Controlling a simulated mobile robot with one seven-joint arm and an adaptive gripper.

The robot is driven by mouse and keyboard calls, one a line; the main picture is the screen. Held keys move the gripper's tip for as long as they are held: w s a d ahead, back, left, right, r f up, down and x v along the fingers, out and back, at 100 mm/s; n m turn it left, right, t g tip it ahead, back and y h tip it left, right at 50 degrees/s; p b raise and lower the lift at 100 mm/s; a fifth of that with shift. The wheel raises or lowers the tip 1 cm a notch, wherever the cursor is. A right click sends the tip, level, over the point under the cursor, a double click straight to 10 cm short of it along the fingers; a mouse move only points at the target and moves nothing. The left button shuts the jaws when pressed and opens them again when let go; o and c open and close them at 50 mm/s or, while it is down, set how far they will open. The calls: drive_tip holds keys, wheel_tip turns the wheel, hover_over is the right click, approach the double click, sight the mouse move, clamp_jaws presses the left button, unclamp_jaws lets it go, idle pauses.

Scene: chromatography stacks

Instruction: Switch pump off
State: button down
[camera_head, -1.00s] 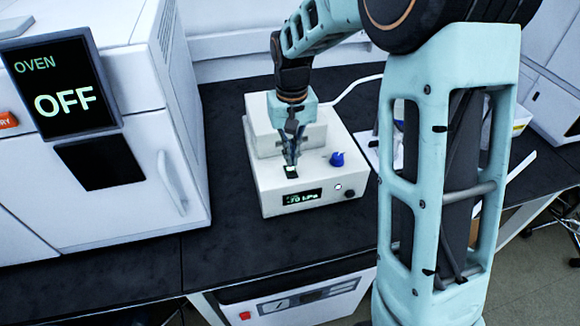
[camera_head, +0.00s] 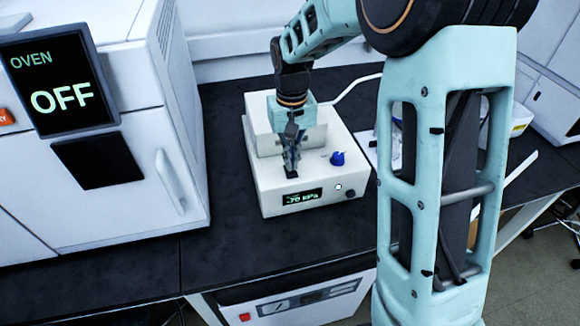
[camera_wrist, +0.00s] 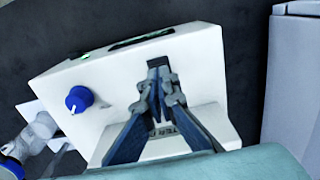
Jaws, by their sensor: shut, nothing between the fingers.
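The pump (camera_head: 268,184) is a white box on the dark bench in the head view, with a blue knob (camera_head: 337,158) on top. Its front display (camera_head: 303,197) is lit and reads about -70 kPa. A small dark switch (camera_head: 291,174) sits on the pump's top near the front edge. My gripper (camera_head: 291,168) is shut and empty, pointing down with its fingertips at the switch. In the wrist view the fingertips (camera_wrist: 157,80) are over or against the dark switch (camera_wrist: 157,62) and partly hide it. No green light shows on the switch.
A white oven (camera_head: 110,190) with a screen reading OFF (camera_head: 62,100) stands close on the left. A white cable (camera_head: 355,88) runs behind the pump. The dark bench (camera_head: 235,240) is clear in front of the pump.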

drive_tip(key=shift+f+b, duration=0.4)
drive_tip(key=shift+f, duration=0.25)
drive_tip(key=shift+r, duration=0.1)
drive_tip(key=shift+r+p, duration=2.7)
drive_tip(key=shift+r, duration=0.75)
